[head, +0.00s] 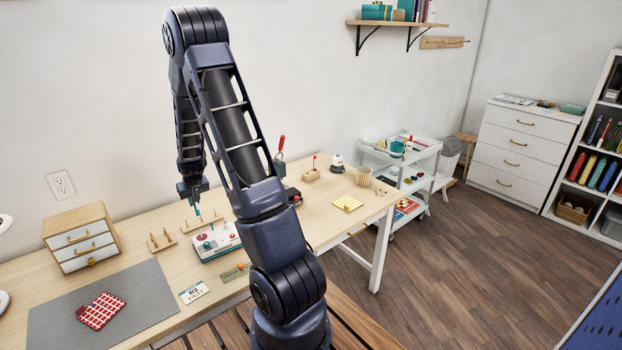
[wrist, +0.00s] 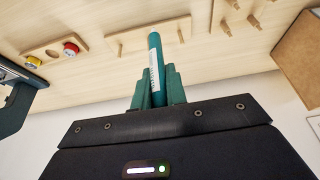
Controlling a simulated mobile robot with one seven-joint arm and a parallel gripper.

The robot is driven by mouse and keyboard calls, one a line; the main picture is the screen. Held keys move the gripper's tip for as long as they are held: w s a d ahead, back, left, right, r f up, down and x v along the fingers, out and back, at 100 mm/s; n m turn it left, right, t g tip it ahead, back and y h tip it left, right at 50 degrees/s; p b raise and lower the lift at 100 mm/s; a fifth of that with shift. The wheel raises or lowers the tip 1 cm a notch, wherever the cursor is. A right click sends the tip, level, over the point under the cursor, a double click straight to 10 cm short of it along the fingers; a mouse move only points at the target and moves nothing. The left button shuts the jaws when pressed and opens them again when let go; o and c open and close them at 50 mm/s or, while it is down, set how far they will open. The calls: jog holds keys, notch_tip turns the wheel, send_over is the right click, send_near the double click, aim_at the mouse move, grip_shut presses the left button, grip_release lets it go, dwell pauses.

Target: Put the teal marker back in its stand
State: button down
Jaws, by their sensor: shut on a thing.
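My gripper (head: 196,206) is above the back of the table, pointing down. In the wrist view its teal-green fingers (wrist: 157,88) are shut on the teal marker (wrist: 155,50), a slim rod with a pale printed strip. The marker also shows below the gripper in the head view (head: 198,213). A low wooden piece with short pegs (head: 203,223) lies below it; in the wrist view, the marker's end overlaps this piece (wrist: 135,42) between two pegs. Another pegged wooden piece (head: 162,243) is to its left. I cannot tell which is the stand, or whether the marker touches wood.
A white device with red knobs (head: 218,243) stands close in front of the pegged pieces. A small drawer box (head: 80,236) is at the left, near a grey mat (head: 140,298) with a red checked cloth (head: 101,311). Red and yellow knobs (wrist: 71,48) show in the wrist view.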

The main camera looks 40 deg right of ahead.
dwell(0.7)
jog(key=w+d+r, duration=0.3)
jog(key=w+d, duration=0.3)
jog(key=d, duration=0.6)
jog(key=w+d+r, duration=0.2)
jog(key=w+d, duration=0.3)
jog(key=d, duration=0.7)
jog(key=w+d+r, duration=0.1)
jog(key=d+r, duration=0.3)
jog(key=d, duration=0.8)
jog(key=w+d+r, duration=0.2)
jog(key=d+r, duration=0.2)
jog(key=d, duration=0.9)
jog(key=s+d+f+m+h, duration=0.1)
jog(key=s+d+f+m, duration=0.2)
jog(key=d+f, duration=0.3)
jog(key=s+d+f+m+h, duration=0.1)
jog(key=s+d+f+m, duration=0.2)
jog(key=d+f, duration=0.3)
jog(key=shift+s+d+f+g, duration=0.3)
jog(key=shift+s+f, duration=0.5)
jog(key=shift+f, duration=0.7)
jog(key=shift+f, duration=0.6)
